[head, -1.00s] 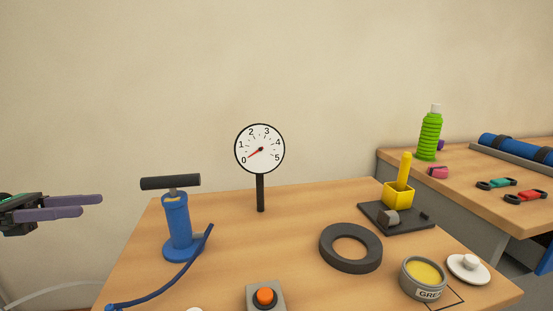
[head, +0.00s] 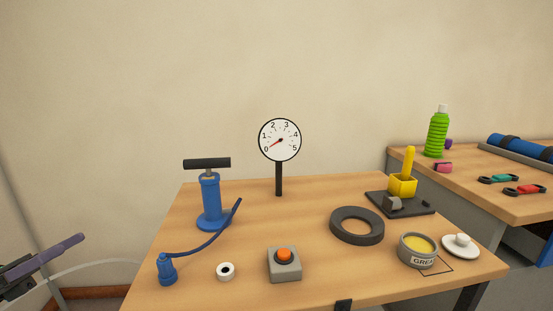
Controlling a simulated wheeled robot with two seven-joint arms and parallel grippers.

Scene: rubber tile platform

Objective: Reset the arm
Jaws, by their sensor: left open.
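My left gripper (head: 62,258) shows at the lower left edge of the head view. Its purple-grey fingers point up and to the right. It is open and holds nothing that I can see. It is left of the table and apart from everything on it. My right gripper is out of view.
The wooden table (head: 300,210) holds a blue pump (head: 210,203), a gauge (head: 280,140), an orange button box (head: 285,265), a black ring (head: 357,226) and a grease tin (head: 417,250). A second table (head: 480,188) stands at right. A pale curved bar (head: 95,265) passes near my left gripper.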

